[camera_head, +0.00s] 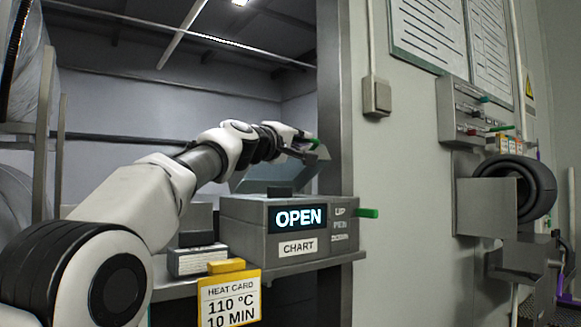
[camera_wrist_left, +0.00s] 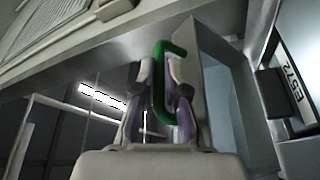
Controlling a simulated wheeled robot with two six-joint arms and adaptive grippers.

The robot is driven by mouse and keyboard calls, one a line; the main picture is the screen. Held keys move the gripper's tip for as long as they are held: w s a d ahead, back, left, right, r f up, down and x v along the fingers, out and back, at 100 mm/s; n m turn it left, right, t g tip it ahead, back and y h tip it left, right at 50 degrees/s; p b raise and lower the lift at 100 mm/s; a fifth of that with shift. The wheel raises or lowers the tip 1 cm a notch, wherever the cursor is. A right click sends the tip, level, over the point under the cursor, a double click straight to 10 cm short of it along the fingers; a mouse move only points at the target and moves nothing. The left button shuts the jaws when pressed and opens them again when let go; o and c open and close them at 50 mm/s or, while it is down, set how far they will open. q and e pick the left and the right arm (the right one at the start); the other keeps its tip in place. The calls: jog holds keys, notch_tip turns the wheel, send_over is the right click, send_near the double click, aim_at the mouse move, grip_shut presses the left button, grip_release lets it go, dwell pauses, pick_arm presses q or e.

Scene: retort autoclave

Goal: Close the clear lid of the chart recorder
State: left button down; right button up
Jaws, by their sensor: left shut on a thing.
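The chart recorder (camera_head: 240,225) is a grey box on a shelf, with an OPEN display and a CHART label on its front. Its clear lid (camera_head: 262,178) stands raised and tilted at the back of the box. The lid also shows in the left wrist view (camera_wrist_left: 222,95). My left gripper (camera_head: 305,145) is at the lid's upper edge, shut on a green handle (camera_wrist_left: 158,80). In the left wrist view my left gripper (camera_wrist_left: 163,95) has one finger on each side of this handle. My right gripper is not in view.
A green lever (camera_head: 367,212) sticks out from the recorder's right side beside UP, PEN and DOWN marks. A yellow heat card (camera_head: 230,298) hangs at the shelf front. A grey post stands behind the recorder. A wall panel and black roll (camera_head: 525,188) are at right.

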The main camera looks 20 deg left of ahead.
pick_arm(q)
notch_tip(320, 180, down, 8)
jog(key=s+d+m+h+b, duration=0.1)
jog(key=d+m+b, duration=0.2)
jog(key=b, duration=0.6)
jog(key=shift+s+m+b, duration=0.3)
jog(key=shift+s+b, duration=0.1)
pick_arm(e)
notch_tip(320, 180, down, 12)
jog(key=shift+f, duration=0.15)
pick_arm(q)
jog(key=c, duration=1.6)
grip_release()
jog(key=o, duration=0.4)
jog(key=shift+w+f, duration=0.15)
jog(key=shift+w, duration=0.15)
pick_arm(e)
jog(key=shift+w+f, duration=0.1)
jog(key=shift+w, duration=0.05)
pick_arm(q)
jog(key=shift+s+a, duration=0.1)
jog(key=shift+s, duration=0.05)
